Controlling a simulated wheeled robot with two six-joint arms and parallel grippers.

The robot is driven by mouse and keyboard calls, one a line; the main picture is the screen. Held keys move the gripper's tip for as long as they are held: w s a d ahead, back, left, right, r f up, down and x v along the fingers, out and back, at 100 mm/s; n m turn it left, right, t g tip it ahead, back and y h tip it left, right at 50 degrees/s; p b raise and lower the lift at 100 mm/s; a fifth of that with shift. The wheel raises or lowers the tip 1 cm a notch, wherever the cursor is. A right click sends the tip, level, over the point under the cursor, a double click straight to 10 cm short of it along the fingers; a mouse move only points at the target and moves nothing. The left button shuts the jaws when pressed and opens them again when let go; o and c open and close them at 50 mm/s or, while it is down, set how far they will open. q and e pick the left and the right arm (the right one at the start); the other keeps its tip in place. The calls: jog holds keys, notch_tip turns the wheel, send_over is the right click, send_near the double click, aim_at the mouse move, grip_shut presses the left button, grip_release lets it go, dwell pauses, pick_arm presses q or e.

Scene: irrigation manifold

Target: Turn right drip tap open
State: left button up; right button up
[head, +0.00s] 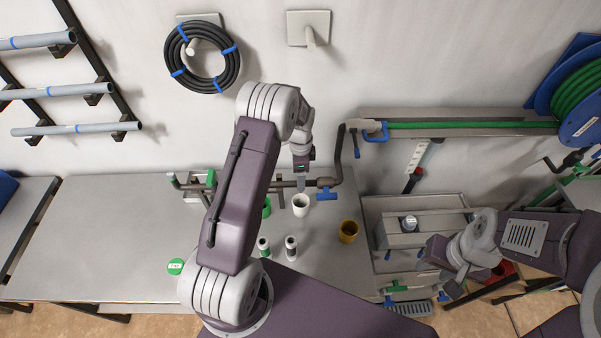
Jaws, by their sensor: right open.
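The manifold pipe (260,187) runs along the back of the bench, with a green-handled tap (210,178) at its left and a blue-handled tap (327,194) at its right. More small taps show low on the right, including a green handle (397,287) above a grey slotted tray (411,308). I cannot tell for sure which one is the right drip tap. My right gripper (427,264) is open beside the grey box, above these low taps; its fingers are partly hidden. My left gripper (301,184) points down above the white cup, fingers seen edge-on.
A white cup (301,205), a yellow cup (348,231) and two small bottles (290,248) stand on the bench. A grey box (405,233) stands right of it. A black hose coil (202,57) hangs on the wall. The bench's left part (110,230) is clear.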

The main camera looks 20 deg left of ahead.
pick_arm(q)
jog(key=c, duration=1.1)
jog(key=shift+c, duration=0.2)
jog(key=n+b, duration=0.1)
jog(key=n, duration=0.3)
jog(key=n+b, duration=0.1)
jog(key=n, duration=0.4)
jog(key=shift+w+n, duration=0.1)
jog(key=shift+n, duration=0.2)
jog(key=n, duration=0.4)
jog(key=shift+r+n+b, duration=0.1)
jog(key=shift+n+b, duration=0.25)
jog(key=shift+n, duration=2.05)
